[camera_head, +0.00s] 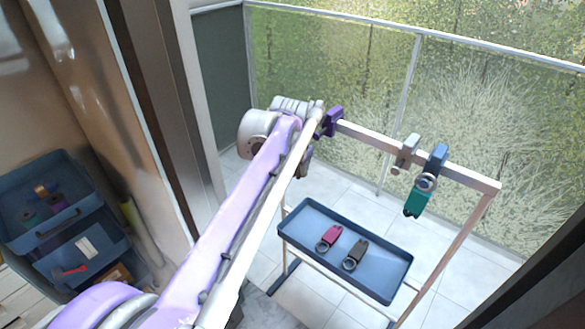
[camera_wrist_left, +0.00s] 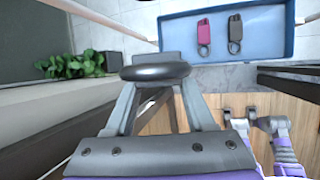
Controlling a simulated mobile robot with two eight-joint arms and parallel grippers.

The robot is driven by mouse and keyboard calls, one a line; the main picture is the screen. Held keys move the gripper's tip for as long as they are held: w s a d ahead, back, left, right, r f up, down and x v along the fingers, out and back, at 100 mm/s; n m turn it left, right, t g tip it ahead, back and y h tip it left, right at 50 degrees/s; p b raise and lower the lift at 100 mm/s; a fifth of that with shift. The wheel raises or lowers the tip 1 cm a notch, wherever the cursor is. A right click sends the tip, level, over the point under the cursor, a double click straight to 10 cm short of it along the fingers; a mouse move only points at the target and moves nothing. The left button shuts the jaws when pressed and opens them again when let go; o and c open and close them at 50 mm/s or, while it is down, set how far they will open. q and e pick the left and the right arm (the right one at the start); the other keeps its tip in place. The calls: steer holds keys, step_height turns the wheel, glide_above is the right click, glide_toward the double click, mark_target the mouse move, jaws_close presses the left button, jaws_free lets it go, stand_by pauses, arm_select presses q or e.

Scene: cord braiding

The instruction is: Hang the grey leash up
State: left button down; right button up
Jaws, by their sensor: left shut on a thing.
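The grey leash shows in the left wrist view as a dark ring (camera_wrist_left: 155,72) with a grey body behind it. My left gripper (camera_wrist_left: 160,92) is shut on it, one finger at each side of the ring. In the head view my left forearm mostly hides this gripper and the leash, near the rail's left end. The rail (camera_head: 370,138) bears a purple hook (camera_head: 333,121), a grey hook (camera_head: 406,150) and a blue hook (camera_head: 437,158). A teal leash (camera_head: 416,200) hangs at the blue hook. The grey hook looks empty. I cannot make out my right gripper.
A blue tray (camera_head: 300,232) under the rail holds a magenta leash (camera_head: 330,236) and a dark leash (camera_head: 356,251). Blue bins (camera_head: 70,222) stand at the left. A glass railing (camera_head: 480,120) is behind. A green plant (camera_wrist_left: 75,66) shows in the wrist view.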

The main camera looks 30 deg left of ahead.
arm_select(q)
steer(key=shift+w+d, duration=0.15)
steer(key=shift+w, duration=1.4)
steer(key=shift+w+d+p, duration=0.15)
steer(key=shift+w+p, duration=0.7)
steer(key=shift+w, duration=1.15)
steer(key=c, duration=0.8)
jaws_free()
jaws_close()
steer(key=shift+f, duration=0.2)
